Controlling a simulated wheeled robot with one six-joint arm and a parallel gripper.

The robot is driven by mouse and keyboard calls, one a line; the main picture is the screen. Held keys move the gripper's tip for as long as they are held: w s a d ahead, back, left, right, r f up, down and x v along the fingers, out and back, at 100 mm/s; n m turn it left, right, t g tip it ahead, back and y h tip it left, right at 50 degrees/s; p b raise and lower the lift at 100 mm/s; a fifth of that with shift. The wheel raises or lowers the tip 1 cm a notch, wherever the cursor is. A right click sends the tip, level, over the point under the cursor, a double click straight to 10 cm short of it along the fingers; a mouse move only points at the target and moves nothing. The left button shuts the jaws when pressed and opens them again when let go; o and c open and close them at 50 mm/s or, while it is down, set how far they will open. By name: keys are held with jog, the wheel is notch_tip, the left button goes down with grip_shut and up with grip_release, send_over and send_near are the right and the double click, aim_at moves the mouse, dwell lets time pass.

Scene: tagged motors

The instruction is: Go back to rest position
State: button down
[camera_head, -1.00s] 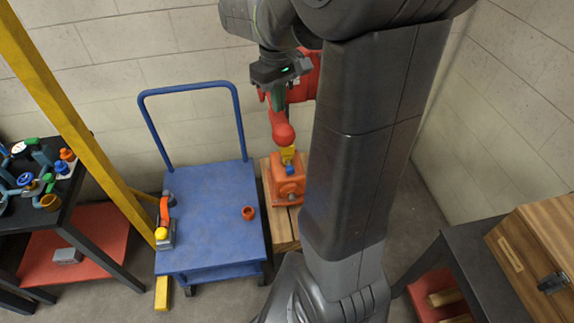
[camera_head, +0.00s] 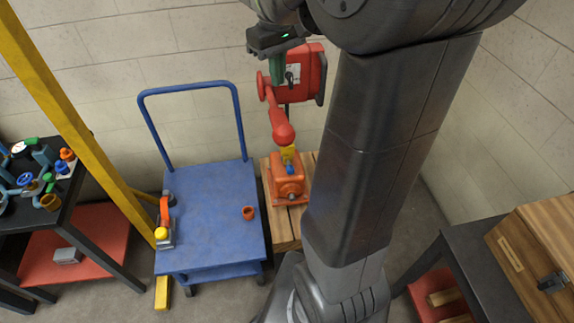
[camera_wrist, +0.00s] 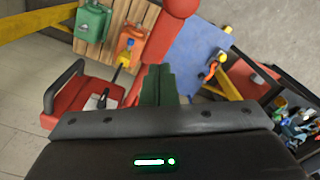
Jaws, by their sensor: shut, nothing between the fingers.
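My gripper (camera_head: 277,68) is at the top of the head view, raised in front of the red box-shaped machine (camera_head: 298,72) by the back wall. In the wrist view its green fingers (camera_wrist: 158,85) are together with nothing between them. An orange motor (camera_head: 289,186) with a yellow and blue part on top sits on a wooden pallet (camera_head: 283,230), below and apart from my gripper. The canister is hidden in the head view.
A blue cart (camera_head: 207,215) carries a small orange cup (camera_head: 248,213) and a tool with an orange handle (camera_head: 164,212). A yellow post (camera_head: 80,125) stands left of it. A dark table with valves (camera_head: 50,215) is far left, a wooden box (camera_head: 535,255) right.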

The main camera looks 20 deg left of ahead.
aim_at(280, 116)
jog(key=shift+f, duration=4.05)
jog(key=shift+d, duration=0.15)
